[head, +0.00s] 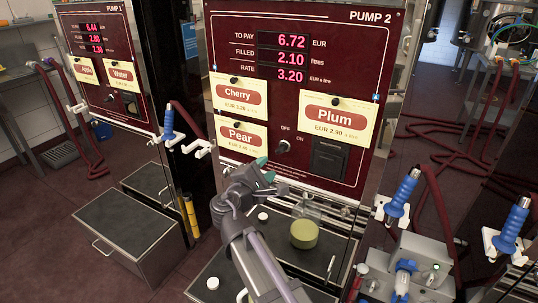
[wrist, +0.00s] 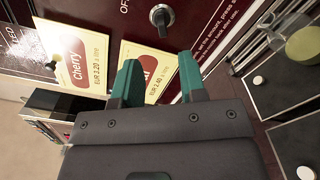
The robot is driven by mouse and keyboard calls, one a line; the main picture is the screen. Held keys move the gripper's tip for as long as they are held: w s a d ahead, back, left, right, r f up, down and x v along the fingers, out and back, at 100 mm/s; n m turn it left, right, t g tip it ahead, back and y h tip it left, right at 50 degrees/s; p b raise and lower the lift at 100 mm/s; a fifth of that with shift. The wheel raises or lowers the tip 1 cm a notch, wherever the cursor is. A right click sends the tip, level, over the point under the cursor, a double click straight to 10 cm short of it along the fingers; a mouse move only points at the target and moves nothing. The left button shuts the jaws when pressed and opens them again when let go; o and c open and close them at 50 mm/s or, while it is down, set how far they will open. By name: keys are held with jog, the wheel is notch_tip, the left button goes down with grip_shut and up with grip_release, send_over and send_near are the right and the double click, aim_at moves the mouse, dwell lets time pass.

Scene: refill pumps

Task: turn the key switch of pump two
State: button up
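The key switch (head: 283,146) of pump two is a small round metal switch on the dark red panel, below the OFF mark and left of the ON mark. In the wrist view the key switch (wrist: 161,16) shows at the top, beyond the fingertips. I cannot tell for sure which mark it points at. My gripper (head: 265,169) is in front of the panel, below the key switch and apart from it. In the wrist view my gripper (wrist: 160,72) has its two green fingers spread with nothing between them.
Cherry (head: 238,93), Plum (head: 335,118) and Pear (head: 241,134) cards hang on the panel. A black slot box (head: 329,159) sits right of the switch. A flask with yellow-green liquid (head: 304,234) stands below. Blue-handled nozzles (head: 402,193) are at the right. Pump one (head: 103,60) stands left.

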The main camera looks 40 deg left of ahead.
aim_at(281, 152)
jog(key=x, duration=1)
jog(key=shift+w, duration=0.4)
grip_shut()
